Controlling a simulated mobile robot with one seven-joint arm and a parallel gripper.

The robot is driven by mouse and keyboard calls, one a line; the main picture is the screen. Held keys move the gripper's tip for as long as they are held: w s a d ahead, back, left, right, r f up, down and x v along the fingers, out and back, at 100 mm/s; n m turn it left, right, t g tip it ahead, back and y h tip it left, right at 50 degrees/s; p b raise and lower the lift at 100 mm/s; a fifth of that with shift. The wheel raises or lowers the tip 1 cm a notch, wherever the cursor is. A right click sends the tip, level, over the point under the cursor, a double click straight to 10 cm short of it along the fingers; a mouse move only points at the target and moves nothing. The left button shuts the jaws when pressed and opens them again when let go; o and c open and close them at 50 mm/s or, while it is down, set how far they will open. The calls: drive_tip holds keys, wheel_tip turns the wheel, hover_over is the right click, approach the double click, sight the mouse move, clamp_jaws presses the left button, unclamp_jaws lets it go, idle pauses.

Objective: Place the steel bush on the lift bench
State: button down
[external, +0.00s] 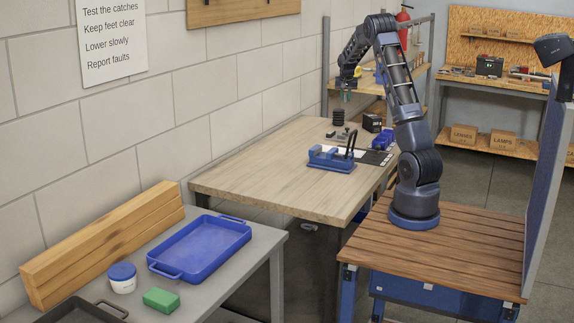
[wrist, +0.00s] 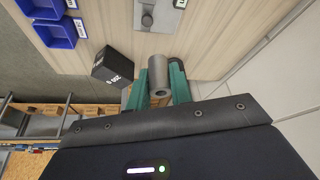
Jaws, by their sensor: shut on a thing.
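My gripper (external: 347,96) hangs above the far end of the pale wooden workbench (external: 270,165) in the external view. In the wrist view its green fingers (wrist: 157,88) are shut on the steel bush (wrist: 158,70), a grey hollow cylinder. The bush is held between the fingertips, its open end showing. It is too small to make out clearly in the external view. A slatted brown bench (external: 465,250) with blue legs carries my arm's base. No label shows which bench is the lift bench.
On the workbench are a blue clamp fixture (external: 330,159), a dark ribbed cylinder (external: 338,117), a black block (external: 372,123) and blue bins (external: 382,141). The workbench's near half is clear. A grey table at front left holds a blue tray (external: 200,247). A blue panel (external: 545,185) stands at right.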

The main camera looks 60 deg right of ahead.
drive_tip(key=w+a+f+n+t+y, duration=0.1)
drive_tip(key=w+a+n, duration=0.1)
drive_tip(key=w+a, duration=1.25)
drive_tip(key=w+a+f+n, duration=0.1)
drive_tip(key=w+a+n, duration=0.1)
drive_tip(key=w+a, duration=1.25)
drive_tip(key=w+a+f+n+t+y, duration=0.1)
drive_tip(key=a+n, duration=0.1)
drive_tip(key=a, duration=1.8)
drive_tip(key=w+a+f+n, duration=0.1)
drive_tip(key=w+a+n, duration=0.1)
drive_tip(key=a, duration=1.7)
drive_tip(key=s+a+n+y, duration=0.1)
drive_tip(key=s+a+n, duration=0.25)
drive_tip(key=a, duration=1.85)
drive_tip(key=n+y, duration=0.2)
drive_tip(key=n, duration=0.3)
hover_over(186, 299)
drive_tip(key=s, duration=0.2)
wheel_tip(186, 299, down, 4)
drive_tip(key=shift+t, duration=0.3)
drive_tip(key=f, duration=1.9)
drive_tip(key=shift+w+d, duration=0.3)
drive_tip(key=shift+d, duration=0.05)
